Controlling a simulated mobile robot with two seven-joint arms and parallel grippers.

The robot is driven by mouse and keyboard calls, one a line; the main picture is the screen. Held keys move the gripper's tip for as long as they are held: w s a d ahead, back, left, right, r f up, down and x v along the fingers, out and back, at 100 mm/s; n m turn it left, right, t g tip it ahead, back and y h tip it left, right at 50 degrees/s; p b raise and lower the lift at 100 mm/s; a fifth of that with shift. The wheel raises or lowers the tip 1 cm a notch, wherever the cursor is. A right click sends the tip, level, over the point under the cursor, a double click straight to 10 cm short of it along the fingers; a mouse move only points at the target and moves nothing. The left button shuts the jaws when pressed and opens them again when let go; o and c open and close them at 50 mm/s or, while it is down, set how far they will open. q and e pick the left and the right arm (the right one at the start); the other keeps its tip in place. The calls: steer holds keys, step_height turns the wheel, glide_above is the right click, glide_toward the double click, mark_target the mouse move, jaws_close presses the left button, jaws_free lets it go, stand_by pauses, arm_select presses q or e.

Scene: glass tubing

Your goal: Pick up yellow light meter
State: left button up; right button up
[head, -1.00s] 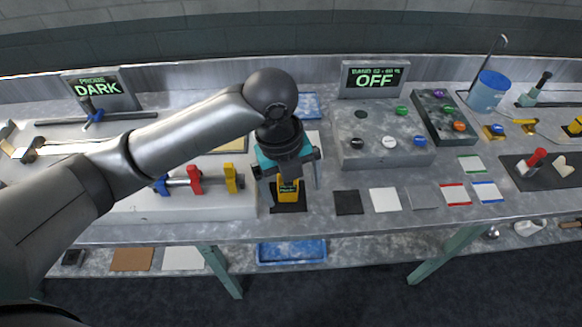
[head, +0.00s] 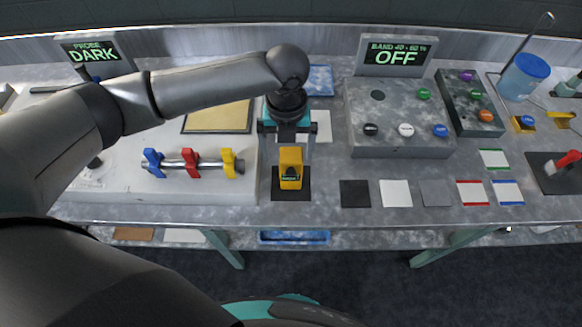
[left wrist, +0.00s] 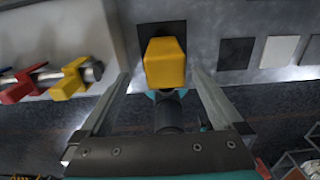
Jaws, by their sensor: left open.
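The yellow light meter (head: 291,165) stands upright on a black square mat (head: 291,194) near the front edge of the bench. My left gripper (head: 287,150) is open above and behind it in the head view, fingers pointing down. In the left wrist view the light meter (left wrist: 165,62) shows between and beyond the two finger tips of the open gripper (left wrist: 160,75). The fingers look apart from it. My right gripper is not in view.
Blue, red and yellow clamps on a rod (head: 190,164) stand close on the left. A grey button box (head: 392,130) stands on the right. Several flat square tiles, such as a black one (head: 354,194), lie to the right. A blue tray (head: 319,80) lies behind.

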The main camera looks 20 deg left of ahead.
arm_select(q)
steer(key=f, duration=0.5)
steer(key=shift+w+d+f, duration=0.2)
steer(key=shift+d+f, duration=0.1)
steer(key=shift+r, duration=0.1)
jaws_close()
stand_by(0.5)
